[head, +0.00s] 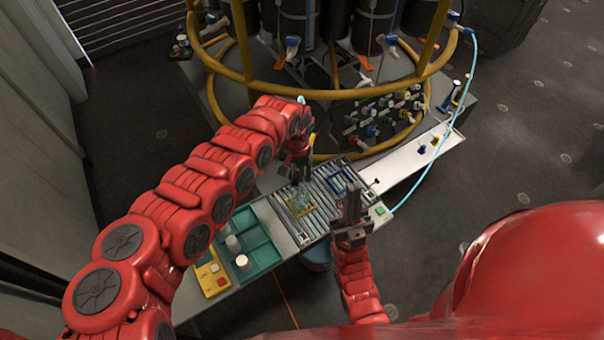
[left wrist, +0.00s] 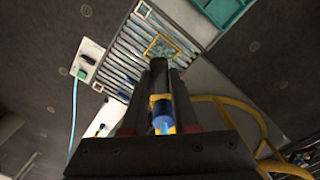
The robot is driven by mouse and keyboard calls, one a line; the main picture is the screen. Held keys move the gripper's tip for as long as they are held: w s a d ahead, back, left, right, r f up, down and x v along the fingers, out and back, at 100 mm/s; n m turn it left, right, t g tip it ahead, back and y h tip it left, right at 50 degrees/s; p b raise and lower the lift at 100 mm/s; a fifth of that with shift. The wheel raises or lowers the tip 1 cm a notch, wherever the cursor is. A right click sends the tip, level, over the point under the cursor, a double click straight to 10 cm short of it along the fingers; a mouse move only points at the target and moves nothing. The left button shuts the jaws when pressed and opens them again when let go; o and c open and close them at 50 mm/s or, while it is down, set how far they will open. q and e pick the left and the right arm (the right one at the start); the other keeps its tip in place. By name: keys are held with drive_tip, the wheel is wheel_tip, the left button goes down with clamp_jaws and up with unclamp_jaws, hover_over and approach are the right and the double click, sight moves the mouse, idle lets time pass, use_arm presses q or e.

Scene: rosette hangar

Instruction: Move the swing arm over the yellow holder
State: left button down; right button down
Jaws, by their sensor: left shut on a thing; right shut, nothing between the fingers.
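The yellow holder (head: 291,212), a square yellow frame with clear pieces inside, lies on the slatted grey rack. It also shows in the left wrist view (left wrist: 176,60), just beyond the fingertips. My left gripper (head: 299,178) points down close above the rack, beside the holder's far edge. In the left wrist view it (left wrist: 161,95) is shut on a dark rod (left wrist: 161,82) with a yellow band and a blue end. I cannot tell whether this rod belongs to the swing arm, which I cannot clearly pick out. My right gripper (head: 351,192) is shut and empty, pointing up, right of the holder.
A blue frame (head: 341,172) lies on the rack further right. A teal tray (head: 263,252) with white cylinders and a yellow button box (head: 212,277) are to the left. A yellow-railed round structure (head: 258,88) stands behind. A light-blue hose (head: 473,60) runs at right.

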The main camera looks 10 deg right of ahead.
use_arm(q)
drive_tip(key=shift+w+a, duration=0.1)
idle(0.3)
drive_tip(key=c, duration=0.7)
unclamp_jaws()
wheel_tip(320, 180, up, 17)
drive_tip(key=b, duration=0.5)
drive_tip(key=shift+r+b, duration=0.2)
drive_tip(key=shift+b, duration=0.15)
